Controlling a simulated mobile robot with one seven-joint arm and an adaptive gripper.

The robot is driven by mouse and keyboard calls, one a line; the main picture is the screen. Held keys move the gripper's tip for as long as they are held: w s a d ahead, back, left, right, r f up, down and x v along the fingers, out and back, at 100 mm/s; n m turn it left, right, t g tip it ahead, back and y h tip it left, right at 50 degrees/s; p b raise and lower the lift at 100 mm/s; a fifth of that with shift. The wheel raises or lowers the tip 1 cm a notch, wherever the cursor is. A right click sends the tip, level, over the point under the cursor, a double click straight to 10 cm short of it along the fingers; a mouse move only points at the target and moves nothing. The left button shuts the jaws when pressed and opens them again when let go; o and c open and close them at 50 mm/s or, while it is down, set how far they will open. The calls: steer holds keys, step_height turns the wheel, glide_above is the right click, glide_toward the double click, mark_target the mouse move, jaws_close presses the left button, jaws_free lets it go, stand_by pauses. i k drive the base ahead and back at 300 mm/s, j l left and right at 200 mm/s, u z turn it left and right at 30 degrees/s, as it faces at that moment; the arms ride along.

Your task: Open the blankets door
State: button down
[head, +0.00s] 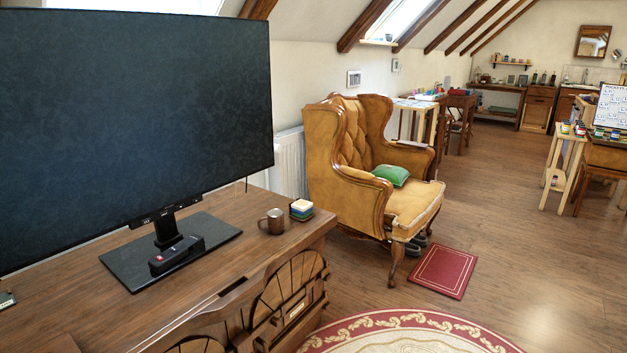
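My gripper is not in view. No door that I can read as the blankets door shows. A wooden cabinet (85,262) stands at the lower left, and only its top and part of its carved front show. A carved arched panel (290,290) on that front carries a small pale plate (297,308), too small to read. I cannot tell whether this panel is a door. The lower front is cut off by the picture's edge.
A round rug (410,330) and red mat (444,272) lie on open floor (540,270).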

mark_target(287, 280)
steer(key=i+l, duration=0.65)
steer(key=i+j, duration=0.45)
steer(key=j+u, duration=0.05)
